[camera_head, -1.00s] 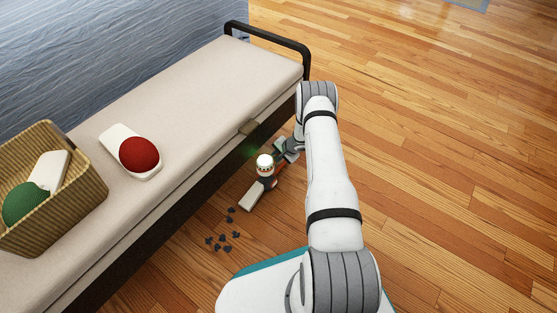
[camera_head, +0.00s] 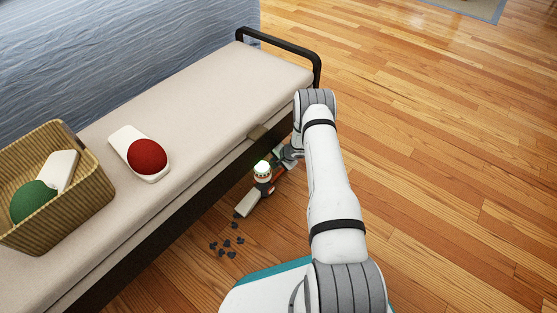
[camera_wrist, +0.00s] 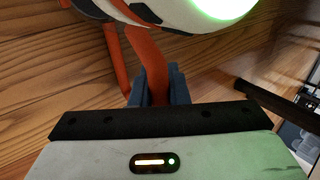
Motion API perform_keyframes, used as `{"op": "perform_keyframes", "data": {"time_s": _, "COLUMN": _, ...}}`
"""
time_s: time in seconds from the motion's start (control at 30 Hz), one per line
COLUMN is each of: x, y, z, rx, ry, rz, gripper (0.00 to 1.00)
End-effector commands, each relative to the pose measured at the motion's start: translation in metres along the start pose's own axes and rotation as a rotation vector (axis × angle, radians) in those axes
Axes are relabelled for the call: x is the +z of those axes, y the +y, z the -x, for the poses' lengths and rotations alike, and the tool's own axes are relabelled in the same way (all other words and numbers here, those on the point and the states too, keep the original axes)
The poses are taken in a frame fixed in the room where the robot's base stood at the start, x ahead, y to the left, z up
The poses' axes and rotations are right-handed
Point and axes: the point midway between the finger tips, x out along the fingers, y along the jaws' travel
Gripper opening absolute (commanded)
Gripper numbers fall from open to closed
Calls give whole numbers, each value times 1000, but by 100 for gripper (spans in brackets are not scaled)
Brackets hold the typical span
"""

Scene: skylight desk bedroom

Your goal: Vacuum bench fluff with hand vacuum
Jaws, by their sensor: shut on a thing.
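The hand vacuum (camera_head: 263,180) has a white cap, a dark band, an orange-red handle and a pale flat nozzle (camera_head: 248,203). My gripper (camera_head: 289,155) is shut on its handle and holds it beside the bench, with the nozzle pointing down and left. In the wrist view the blue-grey fingers of my gripper (camera_wrist: 158,88) close around the orange handle (camera_wrist: 147,55), and a green glow shows on the white body.
The bench (camera_head: 215,105) has a beige cushion and a black end rail (camera_head: 285,43). On it are a white item with a red round end (camera_head: 147,157) and a wicker basket (camera_head: 75,215) holding a similar green-ended item. The floor at right is clear.

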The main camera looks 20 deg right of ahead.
Motion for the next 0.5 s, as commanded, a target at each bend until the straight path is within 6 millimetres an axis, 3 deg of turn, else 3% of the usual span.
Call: {"op": "perform_keyframes", "data": {"time_s": 0.5, "x": 34, "y": -8, "z": -4, "rx": -1, "ry": -1, "rz": 2, "gripper": 0}}
